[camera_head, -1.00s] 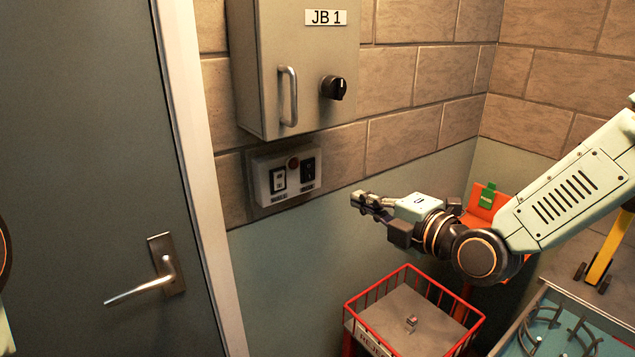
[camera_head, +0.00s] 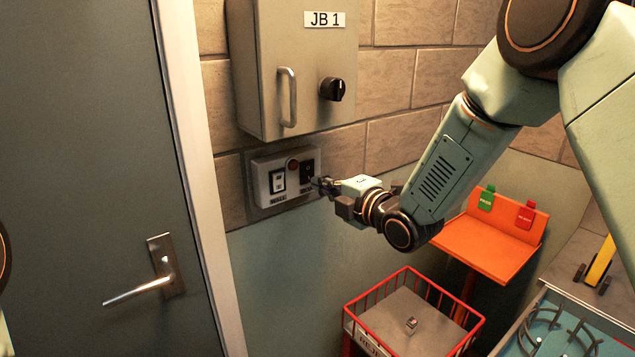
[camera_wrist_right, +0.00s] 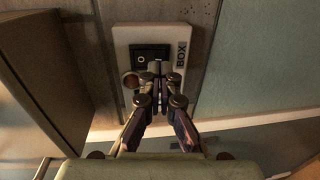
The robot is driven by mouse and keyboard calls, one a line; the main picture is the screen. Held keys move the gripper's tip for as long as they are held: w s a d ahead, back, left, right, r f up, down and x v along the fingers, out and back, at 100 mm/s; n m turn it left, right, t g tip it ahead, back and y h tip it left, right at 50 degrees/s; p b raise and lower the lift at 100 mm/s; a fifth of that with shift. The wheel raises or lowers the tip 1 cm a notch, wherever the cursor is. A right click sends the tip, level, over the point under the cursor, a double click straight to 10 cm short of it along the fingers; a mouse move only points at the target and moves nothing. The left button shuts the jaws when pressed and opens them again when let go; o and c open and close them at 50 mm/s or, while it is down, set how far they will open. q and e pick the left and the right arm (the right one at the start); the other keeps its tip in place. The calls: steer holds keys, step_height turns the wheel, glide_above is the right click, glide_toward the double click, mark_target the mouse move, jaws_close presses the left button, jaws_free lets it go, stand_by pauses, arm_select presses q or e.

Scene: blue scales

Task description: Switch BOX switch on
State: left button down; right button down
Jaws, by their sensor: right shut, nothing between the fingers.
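A grey switch panel (camera_head: 262,175) is on the wall below the cabinet, with two dark switches and a round reddish lamp (camera_head: 293,165). The right switch (camera_head: 307,168) has the BOX label (camera_wrist_right: 180,62) beside it in the right wrist view. This black switch (camera_wrist_right: 150,53) shows a white circle mark there. My right gripper (camera_head: 318,184) comes in from the right with its fingertips at the lower part of that switch. In the right wrist view its shut, empty fingers (camera_wrist_right: 158,68) overlap the switch's edge; I cannot tell whether they touch. My left gripper is out of view.
A grey cabinet (camera_head: 262,65) marked JB 1, with handle and black knob (camera_head: 332,89), hangs above the panel. A door (camera_head: 80,140) is at the left. Below are a red wire basket (camera_head: 378,288), an orange stand (camera_head: 480,243) and a blue-lined tray (camera_head: 545,328).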

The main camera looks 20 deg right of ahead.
steer(key=shift+w+a+f, duration=0.15)
steer(key=shift+w+a, duration=0.05)
steer(key=shift+w, duration=0.75)
steer(key=shift+s, duration=0.1)
